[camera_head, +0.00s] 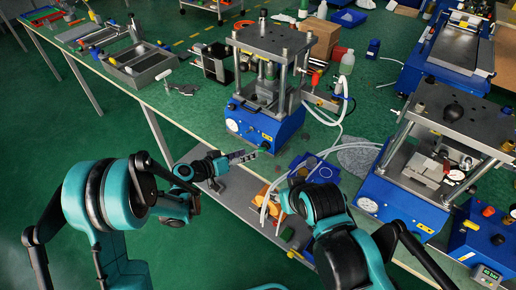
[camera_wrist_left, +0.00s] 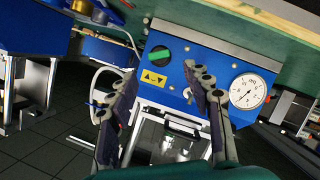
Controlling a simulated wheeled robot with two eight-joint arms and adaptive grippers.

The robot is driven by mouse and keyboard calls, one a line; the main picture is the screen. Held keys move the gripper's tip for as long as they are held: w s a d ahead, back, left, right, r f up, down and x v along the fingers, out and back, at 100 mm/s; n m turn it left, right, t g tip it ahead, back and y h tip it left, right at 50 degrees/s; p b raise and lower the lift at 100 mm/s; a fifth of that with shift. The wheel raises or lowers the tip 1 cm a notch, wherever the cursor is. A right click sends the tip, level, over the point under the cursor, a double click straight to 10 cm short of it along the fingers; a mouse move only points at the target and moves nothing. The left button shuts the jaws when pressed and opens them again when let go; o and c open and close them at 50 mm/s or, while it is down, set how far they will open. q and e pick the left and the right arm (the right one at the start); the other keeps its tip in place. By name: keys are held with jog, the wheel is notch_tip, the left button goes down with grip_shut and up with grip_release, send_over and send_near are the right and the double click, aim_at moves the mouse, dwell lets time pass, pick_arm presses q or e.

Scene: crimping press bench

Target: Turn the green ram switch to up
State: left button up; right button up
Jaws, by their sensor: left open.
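The green ram switch (camera_wrist_left: 158,55) is a green handle on a round black knob, on the blue front panel (camera_wrist_left: 205,68) of a press. In the left wrist view its handle lies nearly level, slightly tilted. A yellow label with two arrow marks (camera_wrist_left: 155,78) is beside the knob. My left gripper (camera_wrist_left: 155,80) is open and empty, its fingers either side of the label, with the switch beyond their tips. In the head view my left gripper (camera_head: 246,157) is just in front of the press base (camera_head: 285,130). My right arm is at lower centre; its fingers cannot be made out.
A round white gauge (camera_wrist_left: 248,91) is close to one left finger. Pale hoses (camera_head: 285,185) and a blue bin (camera_head: 318,170) lie right of the left gripper. A second blue press (camera_head: 400,203) stands to the right.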

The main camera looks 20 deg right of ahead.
aim_at(261, 149)
pick_arm(q)
jog(key=b+x, duration=0.1)
jog(key=x, duration=0.4)
jog(key=shift+d+f+b, duration=0.2)
jog(key=shift+f+b, duration=0.05)
jog(key=shift+b, duration=0.05)
jog(key=shift+w+d, duration=0.3)
jog(key=shift+d, duration=0.15)
jog(key=shift+c, duration=0.3)
grip_shut()
